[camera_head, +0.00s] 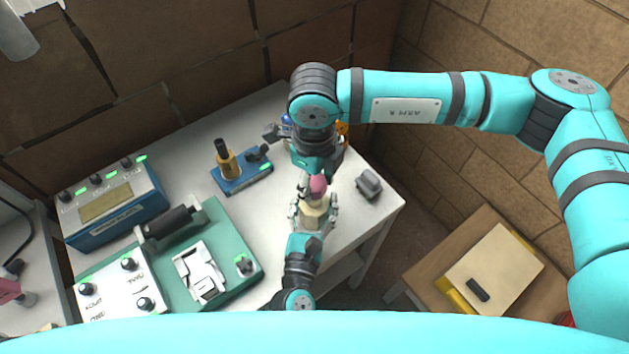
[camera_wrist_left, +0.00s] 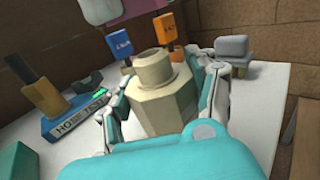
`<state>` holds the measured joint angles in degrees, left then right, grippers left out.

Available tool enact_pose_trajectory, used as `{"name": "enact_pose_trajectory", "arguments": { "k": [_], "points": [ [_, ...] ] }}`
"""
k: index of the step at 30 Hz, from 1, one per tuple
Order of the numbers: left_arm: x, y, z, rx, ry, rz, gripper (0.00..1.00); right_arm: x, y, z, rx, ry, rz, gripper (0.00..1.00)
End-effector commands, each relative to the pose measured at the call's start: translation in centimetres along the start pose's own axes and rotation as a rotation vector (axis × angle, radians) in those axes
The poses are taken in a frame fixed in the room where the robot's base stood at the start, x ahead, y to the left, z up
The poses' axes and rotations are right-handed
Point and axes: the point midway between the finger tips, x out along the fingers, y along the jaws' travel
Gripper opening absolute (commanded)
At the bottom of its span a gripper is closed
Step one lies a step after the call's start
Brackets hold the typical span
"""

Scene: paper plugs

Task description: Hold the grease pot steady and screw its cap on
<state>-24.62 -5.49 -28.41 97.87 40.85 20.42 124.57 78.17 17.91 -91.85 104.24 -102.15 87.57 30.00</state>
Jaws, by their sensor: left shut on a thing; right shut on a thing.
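The grease pot (camera_head: 313,218) is a cream, faceted pot standing upright on the white table. My left gripper (camera_head: 314,209) is shut around its body from the near side. In the left wrist view the pot (camera_wrist_left: 160,105) shows a round bare neck between the two fingers (camera_wrist_left: 163,112). A pink rounded cap (camera_head: 318,185) is in my right gripper (camera_head: 318,177), which points down above the pot. The cap overlaps the pot's top in the head view.
A grey block-like object (camera_head: 369,184) stands right of the pot. A blue-based device (camera_head: 245,180) stands to the left, with a green control panel (camera_head: 225,240) nearer. Blue (camera_wrist_left: 122,44) and orange (camera_wrist_left: 165,28) tags stand behind the pot. A side table (camera_head: 480,270) is at right.

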Motion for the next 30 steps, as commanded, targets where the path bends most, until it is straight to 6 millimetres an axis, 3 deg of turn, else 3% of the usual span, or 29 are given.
{"name": "enact_pose_trajectory", "arguments": {
  "k": [4,19,30],
  "points": [
    [0.0,0.0,0.0,0.000,-0.001,0.000,0.01,1.7,0.1,0.0,0.000,0.001,0.000,0.20],
    [0.0,0.0,0.0,0.000,-0.001,0.000,0.01,1.8,0.0,0.0,0.000,0.000,-0.001,0.20],
    [0.0,0.0,0.1,0.000,-0.001,0.000,0.01,3.5,0.0,0.0,0.000,0.000,-0.001,0.20]
  ]
}}
